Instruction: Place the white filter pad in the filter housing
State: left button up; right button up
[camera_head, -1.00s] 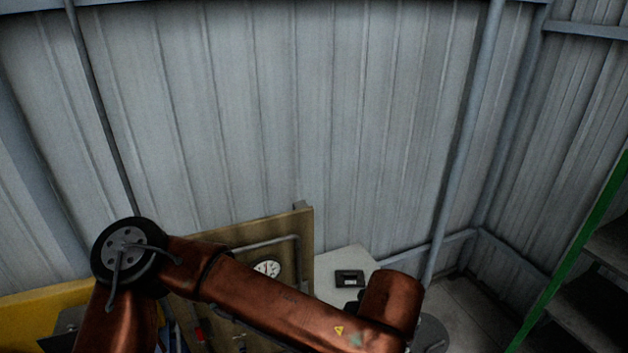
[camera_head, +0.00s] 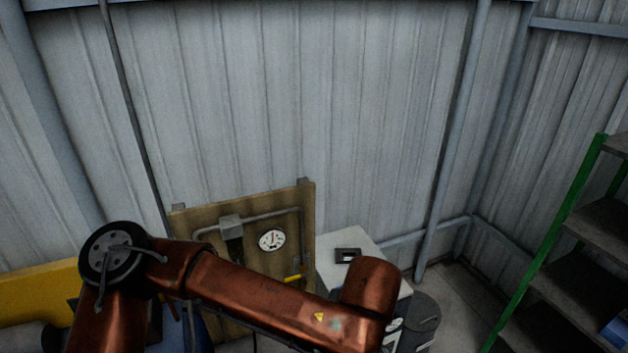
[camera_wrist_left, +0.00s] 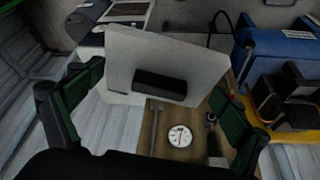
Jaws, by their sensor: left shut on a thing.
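The white filter pad (camera_wrist_left: 207,68) is a pale square panel with a dark block (camera_wrist_left: 160,86) on its face, in the left wrist view. My left gripper (camera_wrist_left: 158,84) is shut on it, with a dark green finger at either side. The pad looks tilted and clear of the surfaces behind it. In the head view my left gripper and the pad are hidden behind my arm. A small dark frame (camera_head: 347,255) with a lighter centre lies on the white cabinet top (camera_head: 340,243); I cannot tell whether it is the filter housing. My right gripper is not in view.
A wooden board (camera_head: 205,219) with a round gauge (camera_head: 271,240) and pipe stands left of the cabinet. Green-framed shelving (camera_head: 560,240) stands at the right. A yellow panel (camera_head: 40,290) is at the left. Corrugated wall closes the back.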

pick_arm(q)
jog(key=w+a, duration=0.3)
jog(key=a, duration=0.1)
jog(key=shift+w+f, duration=0.1)
jog(key=shift+w, duration=0.25)
jog(key=w+a+f, duration=0.1)
jog(key=w+a, duration=0.1)
jog(key=a, duration=0.6)
jog(key=w+a+f, duration=0.1)
jog(key=w+a, duration=0.2)
jog(key=a, duration=0.5)
jog(key=w+a+f+m, duration=0.1)
jog(key=w+a, duration=0.2)
jog(key=a, duration=0.5)
jog(key=shift+w+f, duration=0.15)
jog(key=shift+f, duration=0.2)
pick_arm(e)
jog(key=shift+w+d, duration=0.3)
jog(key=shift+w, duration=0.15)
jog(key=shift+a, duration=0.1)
